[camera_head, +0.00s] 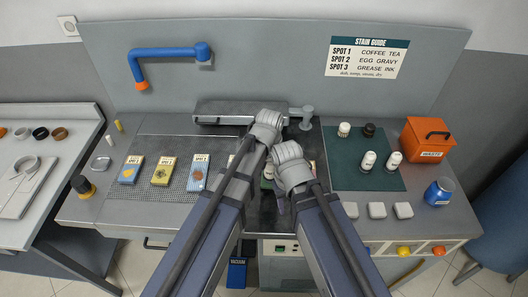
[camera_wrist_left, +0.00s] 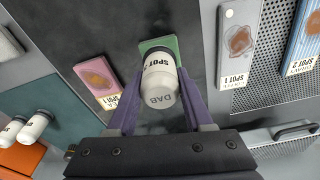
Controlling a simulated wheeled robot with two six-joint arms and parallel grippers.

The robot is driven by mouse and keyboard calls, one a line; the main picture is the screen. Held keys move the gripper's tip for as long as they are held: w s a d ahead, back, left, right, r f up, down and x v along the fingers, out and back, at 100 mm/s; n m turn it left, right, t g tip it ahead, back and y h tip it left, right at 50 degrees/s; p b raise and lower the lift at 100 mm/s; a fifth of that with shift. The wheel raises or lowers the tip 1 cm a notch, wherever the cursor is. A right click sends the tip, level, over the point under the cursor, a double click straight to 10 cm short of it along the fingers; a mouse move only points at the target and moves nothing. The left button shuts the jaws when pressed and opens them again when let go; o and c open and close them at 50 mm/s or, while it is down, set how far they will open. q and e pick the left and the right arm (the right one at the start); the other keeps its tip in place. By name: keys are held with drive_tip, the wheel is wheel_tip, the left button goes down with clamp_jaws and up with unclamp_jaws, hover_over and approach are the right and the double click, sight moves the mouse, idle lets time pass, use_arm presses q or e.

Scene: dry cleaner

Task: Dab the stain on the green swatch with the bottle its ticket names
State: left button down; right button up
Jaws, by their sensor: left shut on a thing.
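My left gripper (camera_wrist_left: 158,98) is shut on a white bottle (camera_wrist_left: 160,85) marked SPOT 2 and DAB. In the left wrist view the bottle overlaps the green swatch (camera_wrist_left: 158,44). I cannot tell whether they touch. The bottle covers much of the swatch, and its stain and ticket cannot be made out. In the head view my arms hide most of this area, with only a bit of green (camera_head: 267,183) showing between them. The stain guide (camera_head: 368,57) on the back panel lists SPOT 2 for egg and gravy. My right gripper cannot be made out behind its arm.
A pink swatch (camera_wrist_left: 97,80) and a brown-stained one (camera_wrist_left: 237,40) flank the green swatch. Several swatches, including a blue one (camera_head: 198,172), lie on the left grid. Two white bottles (camera_head: 368,161) stand on the dark mat (camera_head: 345,180), near the orange waste box (camera_head: 428,138).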

use_arm(q)
drive_tip(key=r+p, duration=0.1)
drive_tip(key=w+r+p, duration=0.1)
drive_tip(key=r, duration=0.1)
drive_tip(key=w+r+p, duration=0.1)
drive_tip(key=shift+w+r, duration=0.1)
drive_tip(key=shift+r, duration=0.1)
use_arm(e)
wheel_tip(320, 180, up, 4)
use_arm(q)
wheel_tip(320, 180, down, 6)
drive_tip(key=b, duration=0.6)
drive_tip(key=shift+d+f, duration=0.1)
drive_tip(key=shift+f, duration=0.1)
use_arm(e)
wheel_tip(320, 180, down, 6)
drive_tip(key=shift+d, duration=0.1)
use_arm(q)
drive_tip(key=shift+f+b, duration=0.5)
drive_tip(key=shift+b, duration=0.1)
use_arm(e)
drive_tip(key=shift+f, duration=0.5)
idle(0.5)
use_arm(q)
drive_tip(key=shift+r, duration=0.15)
use_arm(e)
drive_tip(key=shift+r, duration=0.1)
